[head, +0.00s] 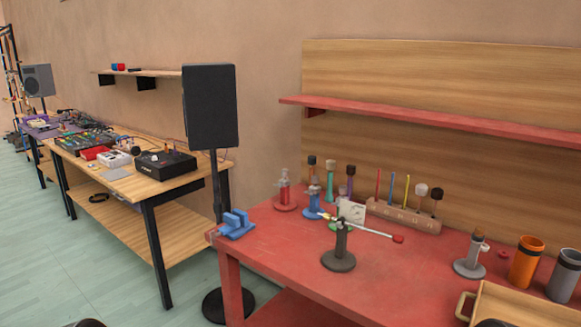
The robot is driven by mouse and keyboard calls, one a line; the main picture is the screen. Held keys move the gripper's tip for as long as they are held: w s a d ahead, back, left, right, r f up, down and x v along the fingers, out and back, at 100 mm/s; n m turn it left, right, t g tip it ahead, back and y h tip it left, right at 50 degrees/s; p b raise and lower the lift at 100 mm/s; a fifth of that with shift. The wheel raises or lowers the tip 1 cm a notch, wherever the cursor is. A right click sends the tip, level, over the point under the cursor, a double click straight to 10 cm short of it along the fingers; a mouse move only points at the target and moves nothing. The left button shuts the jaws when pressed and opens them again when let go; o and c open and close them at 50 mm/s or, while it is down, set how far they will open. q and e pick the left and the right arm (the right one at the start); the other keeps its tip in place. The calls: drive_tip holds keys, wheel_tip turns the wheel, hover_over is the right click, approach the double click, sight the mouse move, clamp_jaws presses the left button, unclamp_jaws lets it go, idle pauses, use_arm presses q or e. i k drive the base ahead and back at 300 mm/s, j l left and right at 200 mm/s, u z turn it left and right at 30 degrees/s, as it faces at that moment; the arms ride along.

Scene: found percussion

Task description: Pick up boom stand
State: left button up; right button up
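The boom stand (340,245) appears to be the dark grey stand on the red table (285,245), left of the table's middle. It is upright on a round base. The boom's left end reaches in front of a blue stand (313,205). Neither of my grippers can be made out. Only dark rounded parts, probably of my arms, show at the bottom edge, well apart from the stand.
A blue vise (236,224) sits at the table's left corner. A red stand (285,193), a mallet rack (403,215) and a grey stand (470,258) stand around. Orange (525,265) and grey cups and a wooden tray (540,308) are at right. A red shelf (430,119) overhangs.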

sight(338, 260)
drive_tip(key=z, duration=0.8)
drive_tip(key=j+z, duration=0.4)
drive_tip(key=i+j+z, duration=0.1)
drive_tip(key=j+z, duration=0.65)
drive_tip(key=k+j+z, duration=0.1)
drive_tip(key=j+z, duration=0.25)
drive_tip(key=k+j, duration=0.15)
drive_tip(key=j, duration=0.2)
drive_tip(key=k+j+z, duration=0.1)
drive_tip(key=j, duration=0.3)
drive_tip(key=k+j, duration=0.15)
drive_tip(key=j, duration=0.2)
drive_tip(key=k+j+z, duration=0.1)
drive_tip(key=j, duration=0.25)
